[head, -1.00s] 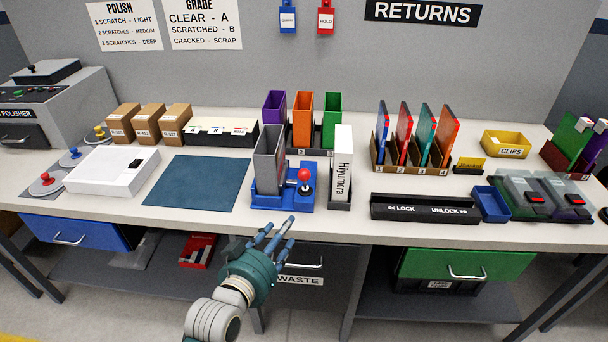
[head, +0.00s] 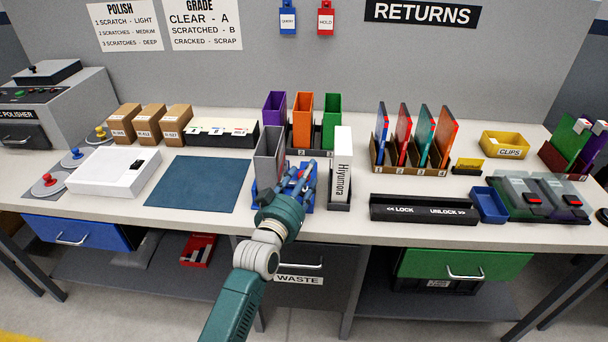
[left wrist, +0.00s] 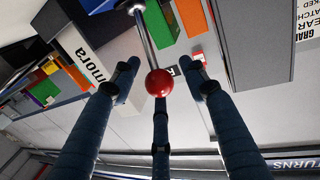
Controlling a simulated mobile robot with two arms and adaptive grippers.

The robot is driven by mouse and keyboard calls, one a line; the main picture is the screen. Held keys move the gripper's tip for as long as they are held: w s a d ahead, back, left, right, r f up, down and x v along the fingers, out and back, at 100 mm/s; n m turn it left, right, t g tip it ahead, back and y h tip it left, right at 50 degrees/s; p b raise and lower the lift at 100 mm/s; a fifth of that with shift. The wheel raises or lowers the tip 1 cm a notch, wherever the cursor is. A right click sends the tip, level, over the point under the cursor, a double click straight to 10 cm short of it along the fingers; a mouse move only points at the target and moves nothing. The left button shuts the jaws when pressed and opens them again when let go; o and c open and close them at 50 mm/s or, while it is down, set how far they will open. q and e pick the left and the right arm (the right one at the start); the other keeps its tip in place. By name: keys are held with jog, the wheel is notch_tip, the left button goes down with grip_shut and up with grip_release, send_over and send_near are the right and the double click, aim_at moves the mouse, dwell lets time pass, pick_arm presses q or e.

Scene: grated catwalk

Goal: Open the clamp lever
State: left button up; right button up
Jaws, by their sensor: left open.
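The clamp lever is a metal rod with a red ball knob (left wrist: 158,82), seen in the left wrist view. It stands on a blue clamp base (head: 307,207) at the front of the bench, beside a grey upright bin (head: 268,158). My left gripper (head: 301,172) is over the base in the head view and hides most of the lever. Its three fingers (left wrist: 161,80) are open, spread around the red knob in the wrist view. I cannot tell whether any finger touches the knob. My right gripper is not in view.
A white upright box (head: 341,165) stands close to the right of my fingers. A black lock/unlock bar (head: 424,209) lies further right. A blue mat (head: 197,184) is clear on the left. Purple, orange and green bins (head: 303,115) stand behind.

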pick_arm(q)
jog(key=shift+w, duration=0.15)
grip_shut()
